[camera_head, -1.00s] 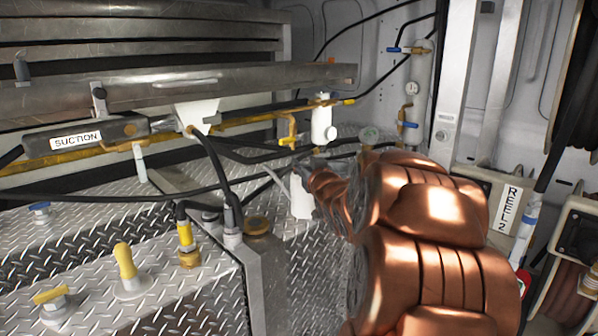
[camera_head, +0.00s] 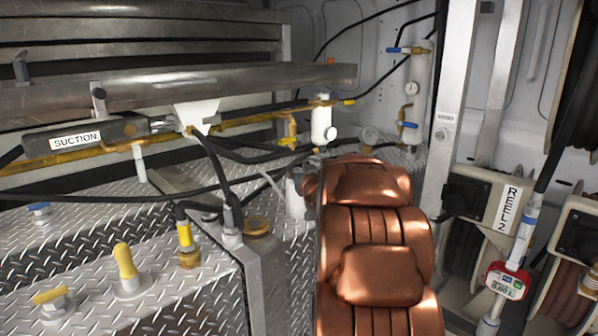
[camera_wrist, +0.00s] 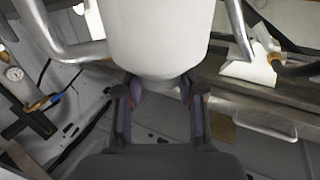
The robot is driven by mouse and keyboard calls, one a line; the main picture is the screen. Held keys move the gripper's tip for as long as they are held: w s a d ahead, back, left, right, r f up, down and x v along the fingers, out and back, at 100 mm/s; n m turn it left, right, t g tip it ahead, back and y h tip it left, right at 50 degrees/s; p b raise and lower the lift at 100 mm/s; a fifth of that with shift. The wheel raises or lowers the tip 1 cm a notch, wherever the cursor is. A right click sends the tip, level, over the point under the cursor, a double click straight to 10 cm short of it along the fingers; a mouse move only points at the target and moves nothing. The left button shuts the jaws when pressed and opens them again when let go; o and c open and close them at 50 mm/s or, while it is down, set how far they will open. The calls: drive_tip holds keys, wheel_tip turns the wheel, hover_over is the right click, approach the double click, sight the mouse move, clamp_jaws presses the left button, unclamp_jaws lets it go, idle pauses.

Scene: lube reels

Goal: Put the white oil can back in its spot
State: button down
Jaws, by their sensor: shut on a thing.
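The white oil can (camera_wrist: 158,38) fills the top middle of the wrist view, with my gripper (camera_wrist: 160,86) shut on it, one finger on each side of its narrower lower part. In the head view the can (camera_head: 296,196) shows as a small white shape with a thin grey spout, just left of my copper-coloured arm. It is above the diamond-plate surface (camera_head: 110,215); I cannot tell whether it touches it. My gripper is largely hidden behind my arm in the head view. I cannot make out the can's spot.
A metal beam and yellow pipe (camera_head: 250,119) run across the back, with a white cylinder (camera_head: 322,125) and valves. Black hoses (camera_head: 213,170) cross the plate. Yellow-handled fittings (camera_head: 125,262) stand at front left. Reel 2's box (camera_head: 480,200) and a red meter (camera_head: 507,281) are at right.

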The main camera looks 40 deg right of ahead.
idle(0.3)
drive_tip(key=c, duration=0.7)
unclamp_jaws()
drive_tip(key=shift+r, duration=0.1)
drive_tip(key=shift+v, duration=6.05)
